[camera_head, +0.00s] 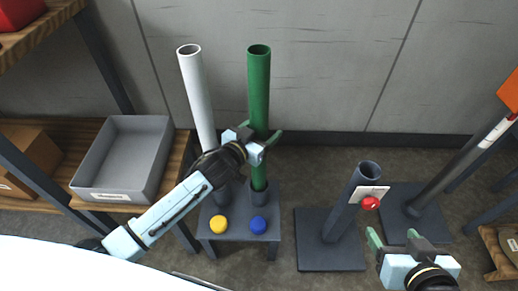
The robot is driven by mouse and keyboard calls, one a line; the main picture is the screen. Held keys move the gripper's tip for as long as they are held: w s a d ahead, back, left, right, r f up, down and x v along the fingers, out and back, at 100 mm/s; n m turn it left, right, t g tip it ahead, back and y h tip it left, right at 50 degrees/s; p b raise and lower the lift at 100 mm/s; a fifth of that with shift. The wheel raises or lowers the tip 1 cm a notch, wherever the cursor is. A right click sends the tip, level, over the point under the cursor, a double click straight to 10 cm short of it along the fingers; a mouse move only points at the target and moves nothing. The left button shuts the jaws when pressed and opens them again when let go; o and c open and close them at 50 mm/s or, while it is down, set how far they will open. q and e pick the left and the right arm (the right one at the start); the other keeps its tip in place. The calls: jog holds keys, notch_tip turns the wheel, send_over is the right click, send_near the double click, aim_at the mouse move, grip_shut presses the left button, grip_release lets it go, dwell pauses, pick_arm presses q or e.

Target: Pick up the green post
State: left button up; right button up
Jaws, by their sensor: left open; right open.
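The green post (259,85) stands upright in a dark socket on a small grey stand (235,236). My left gripper (262,137) is open at the post's middle, with its fingers on either side of it or very close to it; exact contact is hard to tell. The gripper and wrist hide part of the post. My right gripper (392,238) is open and empty at the lower right, near a dark base with a short tube.
A white post (192,90) stands left of the green one. Yellow (219,224) and blue (258,225) buttons sit on the stand. A short dark tube (353,205) bears a red button (370,203). A grey bin (125,155) is on the left shelf. A signpost (455,170) stands right.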

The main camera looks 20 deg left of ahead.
pick_arm(q)
jog(key=shift+w, duration=0.25)
grip_shut()
dwell(0.6)
